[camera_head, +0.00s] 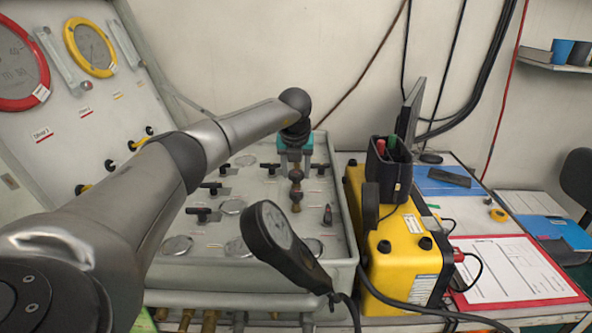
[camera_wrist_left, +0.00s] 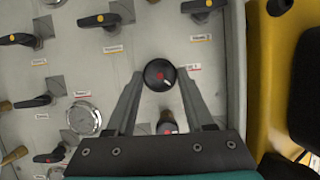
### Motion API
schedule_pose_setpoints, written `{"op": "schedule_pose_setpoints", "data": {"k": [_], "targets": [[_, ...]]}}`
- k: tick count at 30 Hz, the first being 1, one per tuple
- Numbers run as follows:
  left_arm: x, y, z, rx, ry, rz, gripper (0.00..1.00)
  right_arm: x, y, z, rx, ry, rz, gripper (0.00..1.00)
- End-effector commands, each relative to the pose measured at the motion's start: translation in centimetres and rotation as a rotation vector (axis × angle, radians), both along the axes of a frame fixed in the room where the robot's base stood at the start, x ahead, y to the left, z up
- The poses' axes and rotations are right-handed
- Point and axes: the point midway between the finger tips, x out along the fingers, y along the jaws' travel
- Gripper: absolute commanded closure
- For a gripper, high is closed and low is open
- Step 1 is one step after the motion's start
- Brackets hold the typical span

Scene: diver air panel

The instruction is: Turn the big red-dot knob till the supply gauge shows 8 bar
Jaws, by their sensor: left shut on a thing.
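The big knob (camera_wrist_left: 160,75) is round and black with a red dot and a pale pointer line on top. In the left wrist view it sits between the fingers of my left gripper (camera_wrist_left: 160,78), which is shut on it. In the head view my left gripper (camera_head: 296,170) reaches down to the back of the grey panel (camera_head: 340,232), around the knob. I cannot tell which gauge is the supply gauge, and no reading is legible. My right gripper is not in view.
Several black lever valves (camera_head: 203,213) stand around the knob. Another black knob (camera_wrist_left: 168,122) is close below it in the wrist view. A yellow case (camera_head: 404,262) stands to the right.

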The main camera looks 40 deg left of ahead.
Motion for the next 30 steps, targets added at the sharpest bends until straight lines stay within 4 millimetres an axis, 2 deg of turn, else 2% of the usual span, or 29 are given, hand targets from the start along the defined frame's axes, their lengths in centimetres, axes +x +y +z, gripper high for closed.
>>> {"op": "schedule_pose_setpoints", "data": {"k": [1,9,20,30], "targets": [[0.0,0.0,0.0,0.000,0.000,0.000,0.72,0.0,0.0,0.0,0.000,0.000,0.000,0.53],[0.0,0.0,0.0,0.000,0.000,0.001,1.00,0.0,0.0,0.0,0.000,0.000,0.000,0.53],[-0.1,0.2,0.1,0.000,0.001,-0.056,1.00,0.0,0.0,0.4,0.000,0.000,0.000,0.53],[-0.2,0.4,0.3,0.000,-0.001,-0.303,1.00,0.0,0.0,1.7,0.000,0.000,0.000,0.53]]}}
